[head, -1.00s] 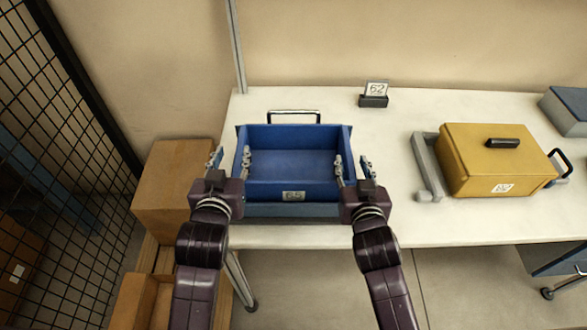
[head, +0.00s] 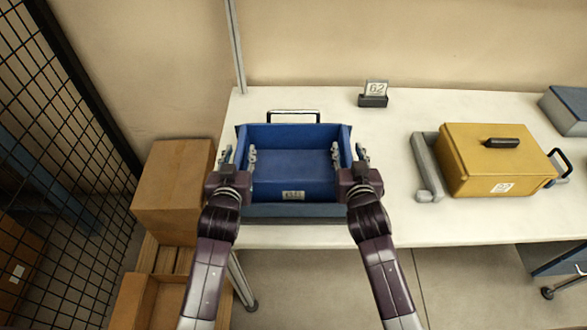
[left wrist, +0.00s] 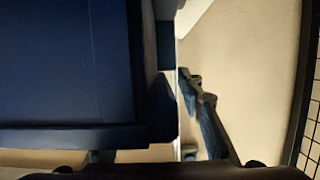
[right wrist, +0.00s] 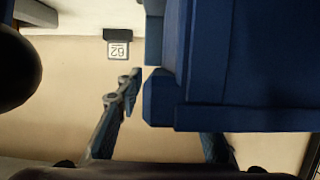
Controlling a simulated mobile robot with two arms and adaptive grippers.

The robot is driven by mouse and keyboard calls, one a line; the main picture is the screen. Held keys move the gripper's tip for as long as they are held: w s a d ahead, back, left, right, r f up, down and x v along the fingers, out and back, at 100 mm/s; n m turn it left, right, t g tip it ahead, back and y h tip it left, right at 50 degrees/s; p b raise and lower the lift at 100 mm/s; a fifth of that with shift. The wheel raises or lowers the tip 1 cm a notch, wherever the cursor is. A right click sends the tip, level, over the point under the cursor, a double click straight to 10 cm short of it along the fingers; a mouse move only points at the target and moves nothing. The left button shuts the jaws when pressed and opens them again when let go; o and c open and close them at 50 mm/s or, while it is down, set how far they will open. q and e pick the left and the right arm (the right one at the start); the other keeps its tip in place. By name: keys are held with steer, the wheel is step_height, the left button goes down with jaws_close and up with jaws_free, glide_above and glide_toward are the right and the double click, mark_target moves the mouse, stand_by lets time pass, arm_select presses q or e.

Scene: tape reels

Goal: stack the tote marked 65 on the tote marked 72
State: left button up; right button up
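The open blue tote (head: 292,166) with a white label reading 65, blurred now, is on the table at centre left. A darker slate-blue body (head: 285,211) shows under its front edge; I see no number on it. My left gripper (head: 238,159) straddles the tote's left wall, one finger inside and one outside. My right gripper (head: 348,158) straddles the right wall the same way. In the left wrist view (left wrist: 205,110) and right wrist view (right wrist: 118,108) the outer fingers stand apart from the walls. Both grippers look open. No label clearly reads 72.
A yellow lidded box (head: 495,160) with an unclear label stands at the right, beside a grey bar (head: 427,166). A small sign reading 62 (head: 375,93) stands at the back. Cardboard boxes (head: 172,190) are left of the table.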

arm_select(q)
jaws_close()
arm_select(e)
jaws_close()
arm_select(q)
steer(key=shift+r, duration=0.1)
arm_select(e)
steer(key=shift+r, duration=0.1)
